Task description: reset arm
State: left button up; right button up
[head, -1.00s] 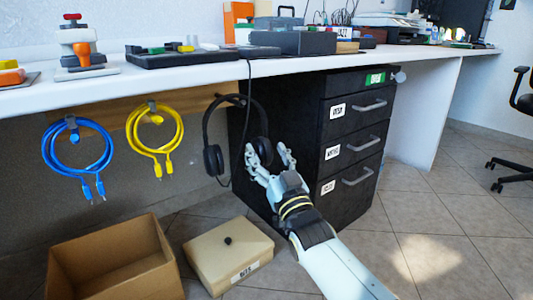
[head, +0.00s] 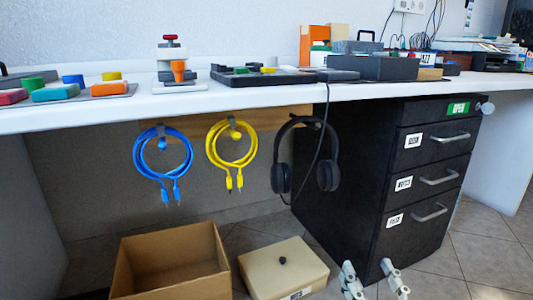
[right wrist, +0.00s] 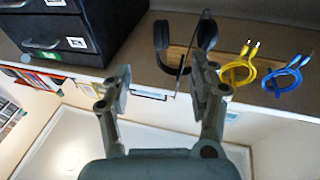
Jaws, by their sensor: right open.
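My right gripper (head: 374,278) is at the bottom of the head view, low in front of the black drawer cabinet (head: 368,180). Its two fingers stand apart with nothing between them. In the right wrist view the right gripper (right wrist: 163,88) also shows open and empty, apart from the black headphones (right wrist: 160,45) behind it. In the head view the headphones (head: 304,165) hang under the desk edge beside the cabinet. My left gripper is in neither view.
A blue cable (head: 163,165) and a yellow cable (head: 231,155) hang under the desk (head: 200,104). An open cardboard box (head: 124,277) and a lidded beige box (head: 254,265) stand on the floor below. Tiled floor lies right of the cabinet.

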pick_arm(q)
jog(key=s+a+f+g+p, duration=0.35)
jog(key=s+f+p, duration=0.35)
jog(key=p, duration=0.9)
pick_arm(e)
jog(key=s+d+f+g+h, duration=0.1)
jog(key=s+d+f+g, duration=0.3)
jog(key=s, duration=0.6)
jog(key=s+d+f+g, duration=0.2)
jog(key=s+f+g, duration=0.3)
jog(key=s, duration=0.6)
jog(key=s+d+f+g+h, duration=0.1)
jog(key=s+d+f+g, duration=0.15)
jog(key=s+g, duration=0.55)
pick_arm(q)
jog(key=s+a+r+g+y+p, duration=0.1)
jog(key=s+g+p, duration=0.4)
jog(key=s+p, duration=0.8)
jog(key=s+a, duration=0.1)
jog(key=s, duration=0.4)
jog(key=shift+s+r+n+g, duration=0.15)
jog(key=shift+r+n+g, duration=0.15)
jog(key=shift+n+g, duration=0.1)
pick_arm(e)
jog(key=s+d+g, duration=0.2)
jog(key=s+g, duration=0.1)
jog(key=s, duration=1.6)
jog(key=shift+d+m+h, duration=0.25)
jog(key=shift+m+h, duration=0.15)
